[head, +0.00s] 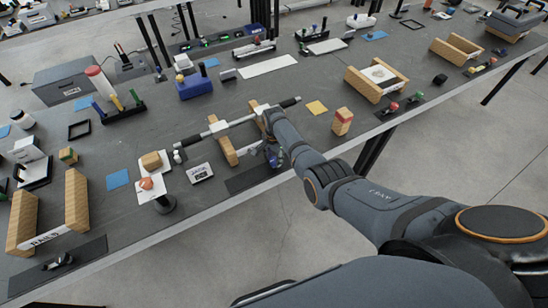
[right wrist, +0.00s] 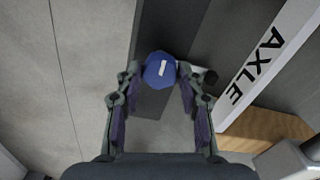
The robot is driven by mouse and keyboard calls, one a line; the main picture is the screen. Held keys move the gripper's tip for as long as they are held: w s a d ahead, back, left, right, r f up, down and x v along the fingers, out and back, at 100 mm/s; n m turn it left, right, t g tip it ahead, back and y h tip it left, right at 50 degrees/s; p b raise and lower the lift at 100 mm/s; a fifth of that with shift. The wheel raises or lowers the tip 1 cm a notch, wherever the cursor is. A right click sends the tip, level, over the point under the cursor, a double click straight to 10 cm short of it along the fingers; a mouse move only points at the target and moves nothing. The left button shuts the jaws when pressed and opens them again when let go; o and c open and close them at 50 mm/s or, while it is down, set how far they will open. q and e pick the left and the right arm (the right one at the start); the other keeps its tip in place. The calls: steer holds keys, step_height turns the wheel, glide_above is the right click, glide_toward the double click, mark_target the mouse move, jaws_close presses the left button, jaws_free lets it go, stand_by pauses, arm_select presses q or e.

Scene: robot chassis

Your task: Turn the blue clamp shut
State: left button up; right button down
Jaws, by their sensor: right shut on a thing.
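The blue clamp (right wrist: 158,70) shows in the right wrist view as a round blue knob with a white mark on its face. It sits between the fingertips of my right gripper (right wrist: 157,78), which is shut on it from both sides. In the head view my right gripper (head: 271,155) is at the front edge of the table, beside the wooden axle stand (head: 228,150). The clamp is mostly hidden there by the gripper and arm. A silver axle with dark ends (head: 216,127) lies across the stand. My left gripper is not in view.
A dark mat (head: 245,181) lies at the table edge by the gripper. A white AXLE label (right wrist: 262,70) and wood are close on the right in the wrist view. A red-topped wooden block (head: 342,121) stands to the right. Open floor lies in front of the table.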

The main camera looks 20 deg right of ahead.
mark_target(274, 160)
stand_by(0.5)
steer(key=c, duration=0.8)
jaws_free()
step_height(274, 160, up, 12)
